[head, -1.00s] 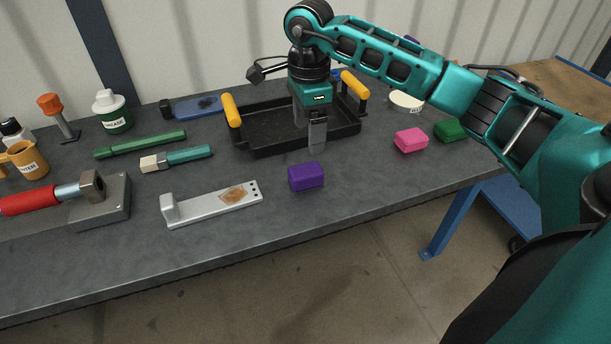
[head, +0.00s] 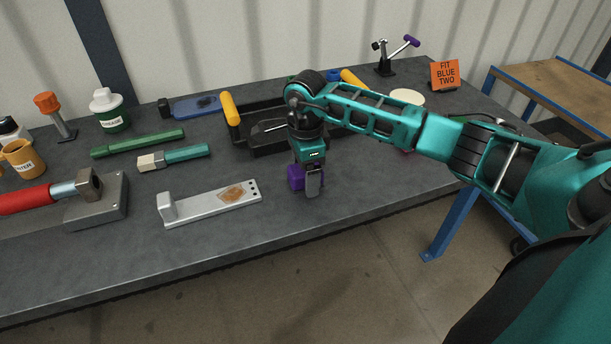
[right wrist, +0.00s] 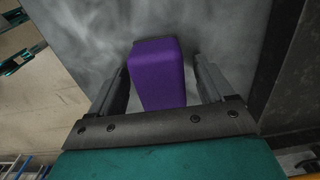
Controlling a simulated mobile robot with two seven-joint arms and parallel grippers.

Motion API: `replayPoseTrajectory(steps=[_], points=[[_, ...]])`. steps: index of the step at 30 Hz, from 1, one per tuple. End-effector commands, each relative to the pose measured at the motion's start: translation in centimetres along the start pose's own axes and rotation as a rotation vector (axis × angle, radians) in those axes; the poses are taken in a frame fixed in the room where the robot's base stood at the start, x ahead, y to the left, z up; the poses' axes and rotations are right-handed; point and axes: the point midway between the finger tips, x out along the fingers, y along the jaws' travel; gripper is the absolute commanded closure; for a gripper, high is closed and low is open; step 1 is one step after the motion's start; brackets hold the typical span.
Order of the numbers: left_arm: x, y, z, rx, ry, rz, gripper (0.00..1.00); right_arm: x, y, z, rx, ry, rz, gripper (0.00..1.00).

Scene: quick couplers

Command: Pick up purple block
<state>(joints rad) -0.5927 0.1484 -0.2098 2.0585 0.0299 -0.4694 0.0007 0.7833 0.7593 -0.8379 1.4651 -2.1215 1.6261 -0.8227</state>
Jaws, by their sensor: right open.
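The purple block (head: 296,177) sits on the grey bench top, partly hidden behind my right gripper (head: 311,185) in the head view. In the right wrist view the block (right wrist: 157,74) lies between the two open fingers of my right gripper (right wrist: 166,85). Gaps show on both sides, wider on the right, so the fingers look apart from it. My left gripper is not in view.
The black tray (head: 262,150) with yellow handles stands just behind the gripper. A metal plate with an upright end (head: 215,204) lies to the left. An orange sign (head: 445,75) stands at the back right. The bench's front edge is close, with free top between.

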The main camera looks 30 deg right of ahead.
Motion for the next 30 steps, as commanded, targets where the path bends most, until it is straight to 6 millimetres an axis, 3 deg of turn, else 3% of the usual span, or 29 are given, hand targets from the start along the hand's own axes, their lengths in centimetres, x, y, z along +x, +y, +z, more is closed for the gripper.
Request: replayPoseTrajectory(steps=[5, 23, 30], points=[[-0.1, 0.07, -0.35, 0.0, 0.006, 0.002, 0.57, -0.01, -0.03, -0.01, 0.0, 0.0, -0.001, 0.19], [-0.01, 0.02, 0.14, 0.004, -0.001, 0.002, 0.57, -0.05, -0.03, -0.02, 0.001, 0.0, -0.001, 0.76], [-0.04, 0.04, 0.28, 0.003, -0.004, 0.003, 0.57, -0.12, -0.05, -0.02, 0.001, 0.0, -0.002, 0.78]])
